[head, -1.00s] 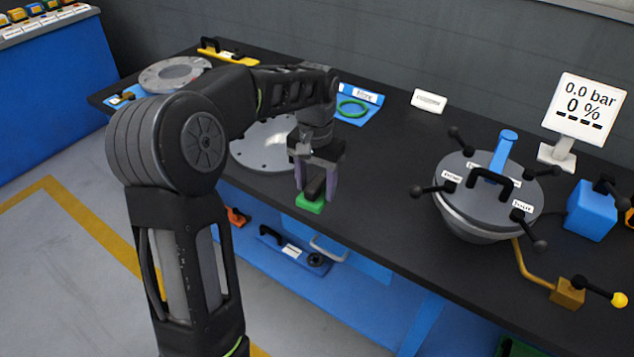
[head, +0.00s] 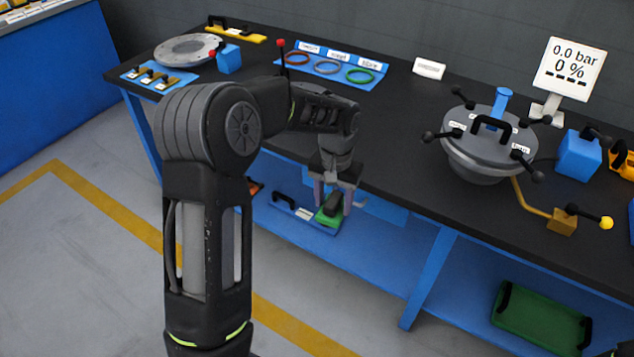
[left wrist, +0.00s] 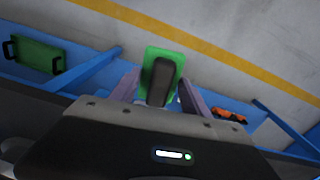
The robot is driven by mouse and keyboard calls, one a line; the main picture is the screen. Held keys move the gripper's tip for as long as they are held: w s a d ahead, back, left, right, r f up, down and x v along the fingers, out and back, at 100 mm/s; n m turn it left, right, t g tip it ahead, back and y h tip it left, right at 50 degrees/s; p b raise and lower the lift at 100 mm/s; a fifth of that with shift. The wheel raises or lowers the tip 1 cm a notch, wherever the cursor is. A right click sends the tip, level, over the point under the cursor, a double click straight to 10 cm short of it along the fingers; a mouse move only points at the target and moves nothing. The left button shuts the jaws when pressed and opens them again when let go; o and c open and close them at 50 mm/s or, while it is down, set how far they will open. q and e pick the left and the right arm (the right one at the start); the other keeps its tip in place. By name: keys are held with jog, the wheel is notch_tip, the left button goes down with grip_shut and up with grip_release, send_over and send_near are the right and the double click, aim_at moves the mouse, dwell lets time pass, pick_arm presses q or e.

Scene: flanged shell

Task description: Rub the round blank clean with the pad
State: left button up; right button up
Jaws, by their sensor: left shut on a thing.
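The pad, a green block with a black handle (head: 326,217), hangs in my left gripper (head: 333,198), which is shut on its handle. The pad also shows in the left wrist view (left wrist: 176,57) between the fingers, held clear of the table in front of its edge. A grey round disc with patchy marks (head: 187,48) lies flat at the far left of the table, well away from the pad.
The dark table (head: 400,120) holds a blue mat with coloured rings (head: 327,68), a blue block with a red-tipped lever (head: 229,60) and a lidded grey vessel (head: 480,158). A green tray (head: 541,318) sits low at right. The table's middle is clear.

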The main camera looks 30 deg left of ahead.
pick_arm(q)
jog(key=s+d+f+m, duration=0.1)
jog(key=s+d+f, duration=0.2)
jog(key=d+f, duration=0.8)
jog(key=shift+s+f+m, duration=0.15)
jog(key=shift+s+m, duration=0.1)
jog(key=shift+m, duration=0.15)
jog(key=shift+d, duration=0.15)
